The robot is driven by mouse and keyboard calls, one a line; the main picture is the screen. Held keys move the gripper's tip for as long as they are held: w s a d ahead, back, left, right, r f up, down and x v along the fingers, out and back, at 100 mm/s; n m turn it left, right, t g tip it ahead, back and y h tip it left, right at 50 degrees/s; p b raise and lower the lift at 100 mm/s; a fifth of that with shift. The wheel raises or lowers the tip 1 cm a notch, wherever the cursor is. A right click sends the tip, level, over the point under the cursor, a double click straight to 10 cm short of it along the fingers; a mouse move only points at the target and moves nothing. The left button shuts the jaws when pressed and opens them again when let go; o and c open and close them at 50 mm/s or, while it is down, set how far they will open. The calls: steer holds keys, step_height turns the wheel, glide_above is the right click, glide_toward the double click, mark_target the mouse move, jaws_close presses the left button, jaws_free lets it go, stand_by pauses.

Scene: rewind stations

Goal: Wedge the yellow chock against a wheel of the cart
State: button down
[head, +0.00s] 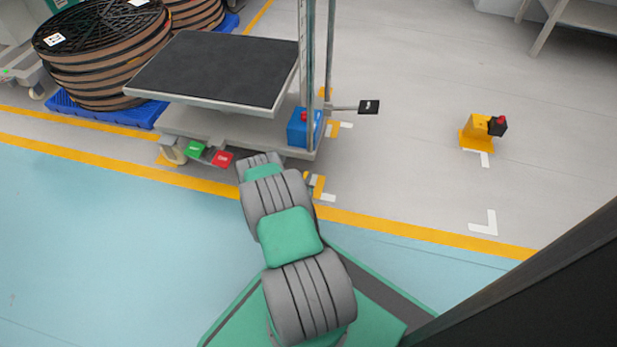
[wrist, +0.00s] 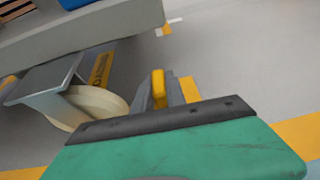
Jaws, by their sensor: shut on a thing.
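The cart (head: 222,123) has a grey deck and a raised dark top. One of its wheels, a cream caster wheel (wrist: 95,103), shows at the left in the wrist view. Another cart wheel (head: 174,151) shows at the front left in the head view. My gripper (wrist: 160,95) is shut on the yellow chock (wrist: 158,82), just right of the caster wheel and low near the floor. The wrist housing hides the lower part of the chock, and I cannot tell whether it touches the wheel.
A blue box with a red button (head: 303,128) sits on the cart's right end. A black pedal-like plate (head: 369,106) sticks out right. A yellow stand (head: 476,133) is at the right, with clear floor between.

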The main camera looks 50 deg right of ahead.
steer(key=c, duration=1.3)
jaws_free()
steer(key=shift+w, duration=0.1)
steer(key=shift+a+r, duration=0.1)
steer(key=shift+a, duration=0.05)
steer(key=p+v, duration=0.3)
steer(key=v, duration=0.4)
steer(key=shift+a, duration=0.25)
steer(key=shift+s, duration=0.25)
